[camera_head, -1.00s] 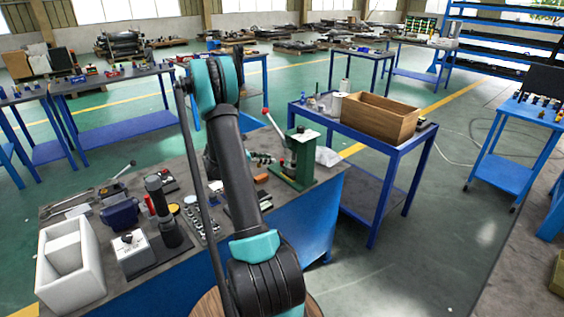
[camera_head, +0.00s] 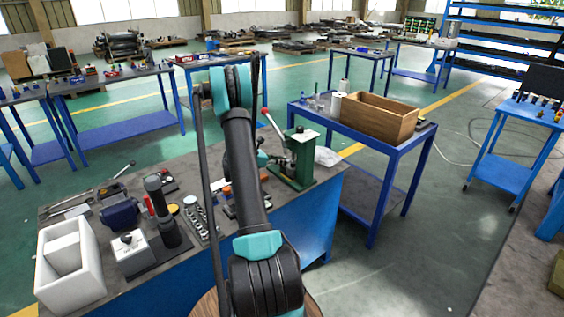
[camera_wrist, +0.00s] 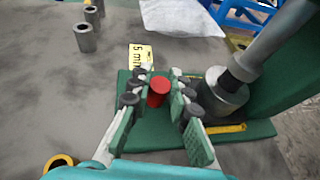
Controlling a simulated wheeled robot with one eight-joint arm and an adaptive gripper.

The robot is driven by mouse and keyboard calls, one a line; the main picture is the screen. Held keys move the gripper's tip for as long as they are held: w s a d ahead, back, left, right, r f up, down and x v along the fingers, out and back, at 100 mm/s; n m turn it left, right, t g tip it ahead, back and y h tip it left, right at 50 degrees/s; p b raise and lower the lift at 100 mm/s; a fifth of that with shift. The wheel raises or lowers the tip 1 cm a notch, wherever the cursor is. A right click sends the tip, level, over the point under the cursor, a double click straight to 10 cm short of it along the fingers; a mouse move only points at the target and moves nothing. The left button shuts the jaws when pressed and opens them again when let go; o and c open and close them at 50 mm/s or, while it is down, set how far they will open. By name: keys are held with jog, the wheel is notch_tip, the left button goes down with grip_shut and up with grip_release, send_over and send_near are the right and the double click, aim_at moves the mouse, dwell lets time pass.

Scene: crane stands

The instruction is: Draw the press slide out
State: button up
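The green press (camera_head: 304,152) stands on the near workbench in the head view, with a lever and a red-tipped handle. In the wrist view its green base plate (camera_wrist: 228,137) lies below, with a grey round ram (camera_wrist: 222,90) at right. A red cylindrical knob (camera_wrist: 158,90), which may belong to the slide, shows between my fingers. My gripper (camera_wrist: 163,76) is open, with one green-padded finger on each side of the knob. I cannot tell whether either finger touches it. In the head view my arm hides much of the gripper.
A yellow bar (camera_wrist: 226,129) is on the base plate. A white crate (camera_head: 70,265) and tools crowd the bench's left. A blue table (camera_head: 345,128) with a wooden box (camera_head: 379,117) stands behind right.

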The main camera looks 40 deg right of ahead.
grip_shut()
jog(key=w, duration=0.8)
jog(key=shift+a, duration=0.35)
jog(key=shift+o, duration=1.7)
grip_release()
jog(key=shift+w, duration=0.1)
jog(key=v, duration=1.2)
